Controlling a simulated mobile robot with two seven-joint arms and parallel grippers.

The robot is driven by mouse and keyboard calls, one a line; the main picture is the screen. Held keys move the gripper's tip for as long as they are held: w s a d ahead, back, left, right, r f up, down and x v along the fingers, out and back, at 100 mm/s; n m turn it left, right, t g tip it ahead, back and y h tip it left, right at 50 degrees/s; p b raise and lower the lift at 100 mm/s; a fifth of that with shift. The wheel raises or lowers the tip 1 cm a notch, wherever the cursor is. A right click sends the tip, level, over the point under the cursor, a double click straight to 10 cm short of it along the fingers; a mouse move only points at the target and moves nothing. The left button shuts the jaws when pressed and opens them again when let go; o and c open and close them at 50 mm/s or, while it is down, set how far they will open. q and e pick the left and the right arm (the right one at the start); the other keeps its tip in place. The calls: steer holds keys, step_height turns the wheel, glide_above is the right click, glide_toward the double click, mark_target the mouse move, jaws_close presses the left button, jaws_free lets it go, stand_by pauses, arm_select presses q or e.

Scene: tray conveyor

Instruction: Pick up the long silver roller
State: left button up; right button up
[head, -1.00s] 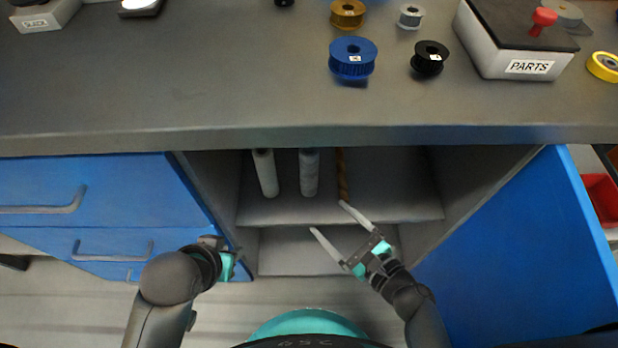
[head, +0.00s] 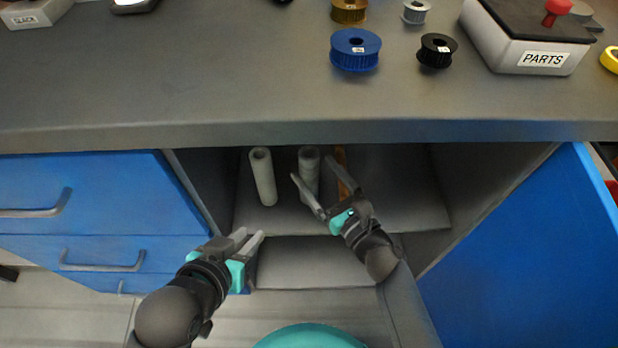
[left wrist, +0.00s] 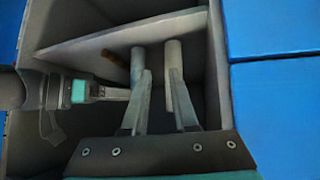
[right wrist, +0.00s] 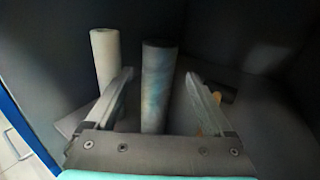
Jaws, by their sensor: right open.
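A mottled grey-silver roller (head: 309,170) stands in the open cabinet, on the upper shelf, between two others. In the right wrist view this roller (right wrist: 157,85) stands upright between the two parted fingers, with gaps on both sides. My right gripper (head: 311,182) is open and empty, reaching in front of the roller and partly covering it in the head view. My left gripper (head: 251,234) is open and empty, outside the cabinet at its lower left. The left wrist view also shows the grey roller (left wrist: 138,66).
The bench top (head: 200,80) overhangs the cabinet. Blue drawers (head: 90,190) are left; an open blue door (head: 530,260) is right.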

steer(key=shift+b+x, duration=0.6)
steer(key=shift+x, duration=1.05)
arm_select(q)
steer(key=shift+w+d+r+t+h+b, duration=0.1)
steer(key=shift+w+d+r+t+h, duration=0.1)
steer(key=shift+d+t+h, duration=0.3)
steer(key=shift+w+d+r+t+h+b, duration=0.1)
steer(key=shift+w+d+r+t+h, duration=0.1)
steer(key=shift+d+t, duration=0.4)
steer(key=shift+w+d+r+t+h+b, duration=0.1)
steer(key=shift+w+d+r+t+h, duration=0.15)
steer(key=shift+d+t, duration=0.35)
arm_select(e)
steer(key=shift+x, duration=1.25)
arm_select(q)
steer(key=shift+f, duration=0.1)
arm_select(e)
steer(key=shift+a, duration=0.15)
steer(key=shift+c, duration=0.3)
jaws_close()
